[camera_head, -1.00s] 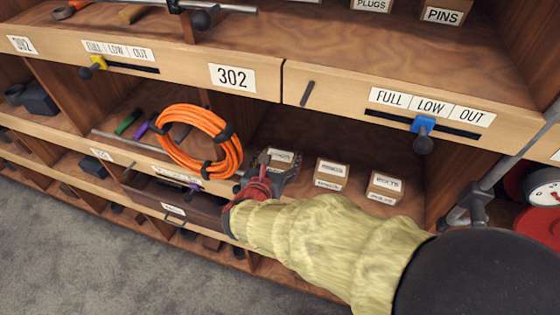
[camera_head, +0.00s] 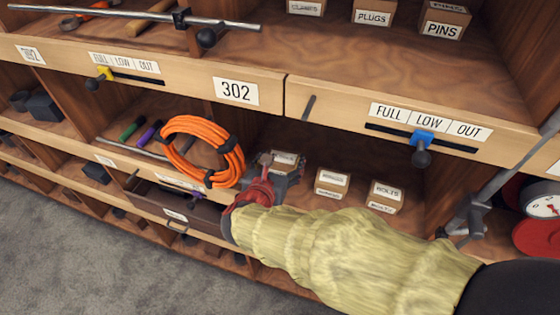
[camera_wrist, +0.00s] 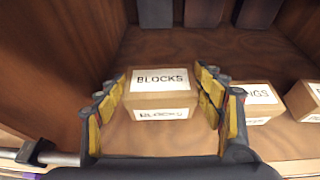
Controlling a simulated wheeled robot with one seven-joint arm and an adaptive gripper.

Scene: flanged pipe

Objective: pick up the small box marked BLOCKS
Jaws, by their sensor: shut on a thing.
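The small box marked BLOCKS (camera_wrist: 161,88) is tan cardboard with white labels on its top and front. In the wrist view it sits upright on the wooden shelf between the two fingers of my gripper (camera_wrist: 163,100). The fingers, with yellow pads, are closed on its left and right sides. In the head view the box (camera_head: 287,159) is partly hidden behind my gripper (camera_head: 275,172), which reaches into the lower compartment. Whether the box is clear of the shelf cannot be told.
Two similar boxes stand to the right, one (camera_head: 332,182) close by and one marked BOLTS (camera_head: 386,196). An orange cable coil (camera_head: 203,150) hangs just left of my gripper. A wooden divider wall (camera_wrist: 65,65) rises close on the left. The front rail (camera_head: 400,125) runs above.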

